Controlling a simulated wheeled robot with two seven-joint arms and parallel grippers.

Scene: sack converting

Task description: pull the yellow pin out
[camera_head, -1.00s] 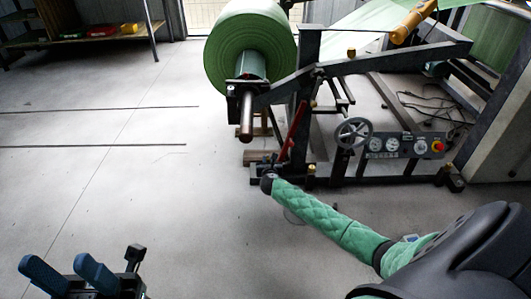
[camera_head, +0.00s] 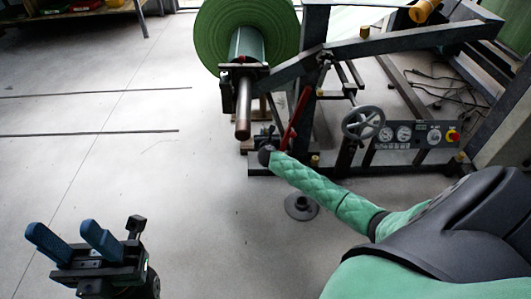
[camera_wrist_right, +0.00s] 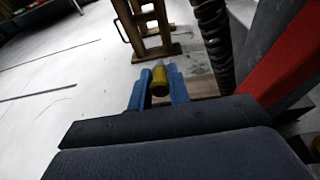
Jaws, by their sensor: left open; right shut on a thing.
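In the right wrist view the yellow pin (camera_wrist_right: 159,84), a short yellow cylinder, sits between the two blue fingers of my right gripper (camera_wrist_right: 160,90), which is shut on it. A pale bit shows at the pin's far end; I cannot tell whether the pin is still seated in anything. In the head view my right arm reaches to the foot of the machine frame beside a red bar (camera_head: 296,118); its gripper and the pin are hidden there. My left gripper (camera_head: 66,240) is open and empty above the floor at lower left.
The unwind stand (camera_head: 340,52) carries a large green roll (camera_head: 212,42) on a shaft (camera_head: 243,115). A handwheel (camera_head: 363,123) and gauge panel (camera_head: 411,135) are to its right. A wooden stand (camera_wrist_right: 148,30) shows in the wrist view.

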